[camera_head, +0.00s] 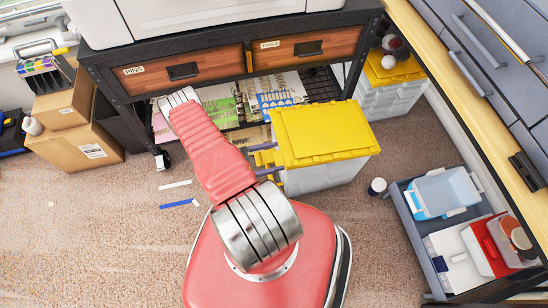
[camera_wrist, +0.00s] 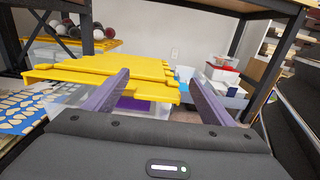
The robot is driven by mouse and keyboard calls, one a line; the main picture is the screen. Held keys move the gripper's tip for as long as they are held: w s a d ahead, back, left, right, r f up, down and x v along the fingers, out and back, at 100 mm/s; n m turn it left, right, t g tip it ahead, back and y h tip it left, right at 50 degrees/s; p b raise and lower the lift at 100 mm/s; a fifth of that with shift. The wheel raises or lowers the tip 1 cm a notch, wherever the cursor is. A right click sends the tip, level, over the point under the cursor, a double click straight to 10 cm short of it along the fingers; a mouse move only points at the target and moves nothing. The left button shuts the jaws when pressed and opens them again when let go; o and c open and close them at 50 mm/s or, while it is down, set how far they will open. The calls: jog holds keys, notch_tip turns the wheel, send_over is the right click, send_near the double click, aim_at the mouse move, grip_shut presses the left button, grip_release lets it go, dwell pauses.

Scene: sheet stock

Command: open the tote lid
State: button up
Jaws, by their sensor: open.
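The tote (camera_head: 312,178) has a pale, see-through body and a yellow lid (camera_head: 322,133) that lies flat over its top. It stands on the carpet in front of the black rack. In the wrist view, the yellow lid (camera_wrist: 105,68) spans the middle, with something purple showing through the wall below. My gripper (camera_head: 279,156) is at the tote's left side, its two purple fingers spread and pointing at it, just under the lid's edge. The fingers (camera_wrist: 158,78) also show in the wrist view, empty between them. I cannot tell whether they touch the tote.
A second yellow-lidded tote (camera_head: 394,97) stands behind, with balls on it. A worktable with wooden drawers (camera_head: 184,71) overhangs the back. An open drawer (camera_head: 426,243) holding bins juts out at right. Carpet at left front is mostly clear.

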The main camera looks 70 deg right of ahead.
jog(key=shift+s+d, duration=0.15)
jog(key=shift+s, duration=0.15)
jog(key=shift+c, duration=0.2)
grip_shut()
dwell(0.8)
jog(key=c, duration=1.8)
grip_release()
jog(key=o, duration=1.8)
jog(key=shift+w, duration=0.15)
jog(key=shift+o, duration=0.2)
jog(key=v, duration=1.4)
